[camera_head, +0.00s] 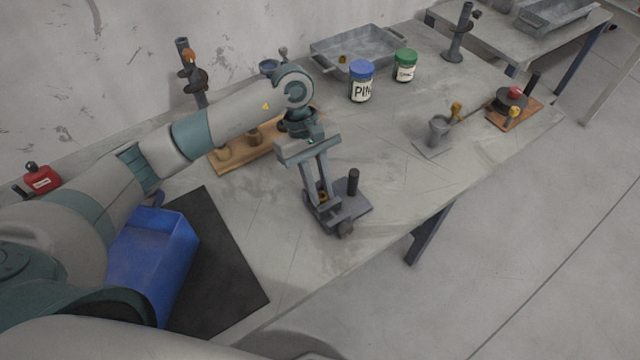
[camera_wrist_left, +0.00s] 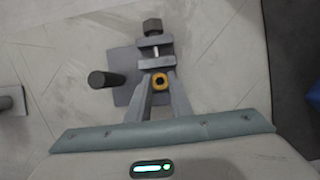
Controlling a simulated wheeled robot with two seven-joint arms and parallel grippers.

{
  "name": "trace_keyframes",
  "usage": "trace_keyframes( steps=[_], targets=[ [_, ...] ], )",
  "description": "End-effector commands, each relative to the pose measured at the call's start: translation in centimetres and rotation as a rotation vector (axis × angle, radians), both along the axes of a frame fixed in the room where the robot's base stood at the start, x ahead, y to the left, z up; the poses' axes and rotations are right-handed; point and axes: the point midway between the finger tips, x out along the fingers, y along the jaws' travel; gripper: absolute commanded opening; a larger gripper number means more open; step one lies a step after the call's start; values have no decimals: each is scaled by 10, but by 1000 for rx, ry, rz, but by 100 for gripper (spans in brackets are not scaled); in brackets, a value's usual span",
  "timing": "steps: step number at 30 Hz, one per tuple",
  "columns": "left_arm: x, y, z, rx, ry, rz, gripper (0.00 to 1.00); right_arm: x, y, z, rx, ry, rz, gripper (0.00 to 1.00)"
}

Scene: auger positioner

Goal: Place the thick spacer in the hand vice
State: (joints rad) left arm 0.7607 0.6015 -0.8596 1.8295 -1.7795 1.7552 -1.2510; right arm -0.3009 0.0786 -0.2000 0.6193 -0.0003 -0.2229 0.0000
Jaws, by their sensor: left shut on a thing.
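The grey hand vice (camera_head: 346,227) stands on a square plate with a black upright post (camera_head: 353,183), near the table's front edge. In the left wrist view, the vice (camera_wrist_left: 152,45) shows two jaws with a screw between them and a dark nut at the far end. My left gripper (camera_head: 320,197) points down at the vice, and its fingers are shut on a small brass-coloured ring, the thick spacer (camera_wrist_left: 160,79). The spacer lies right at the near jaw. I cannot tell whether it touches the vice. My right gripper is not in view.
A blue bin (camera_head: 155,255) stands on a black mat (camera_head: 235,260) at the left. A wooden board (camera_head: 228,165) with pegs lies behind my left arm. Blue-lidded (camera_head: 361,82) and green-lidded (camera_head: 405,66) jars and a grey tray (camera_head: 318,55) stand farther back.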

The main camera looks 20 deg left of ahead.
Motion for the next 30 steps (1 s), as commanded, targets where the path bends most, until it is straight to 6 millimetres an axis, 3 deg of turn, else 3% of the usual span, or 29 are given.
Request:
trace_keyframes(
  steps=[14, 15, 17, 30],
  targets=[
    [0, 0, -5, -1, -1, -1, 0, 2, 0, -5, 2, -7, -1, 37],
    [0, 0, -4, 0, 0, -1, 26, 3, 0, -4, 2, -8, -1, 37],
    [0, 0, -4, 0, 0, -1, 38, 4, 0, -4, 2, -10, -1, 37],
    [0, 0, -1, 0, 0, -1, 38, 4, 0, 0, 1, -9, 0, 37]
  ],
)
